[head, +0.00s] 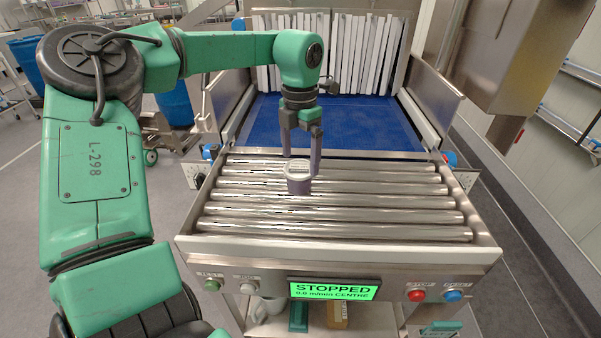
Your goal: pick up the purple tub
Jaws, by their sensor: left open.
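The purple tub (298,183) is small, with a pale greyish lid, and stands upright on the steel rollers (390,199) near the middle of the conveyor's front section. My left gripper (301,158) points down over the tub, with its two fingers apart. The fingertips are at or just above the tub's lid, one toward each side. I cannot tell whether they touch it. My right gripper is not in view.
A blue belt (375,122) runs behind the rollers to a white strip curtain (275,50). Steel side walls flank it. The front panel has buttons and a green display (334,290) reading STOPPED. The rollers around the tub are clear.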

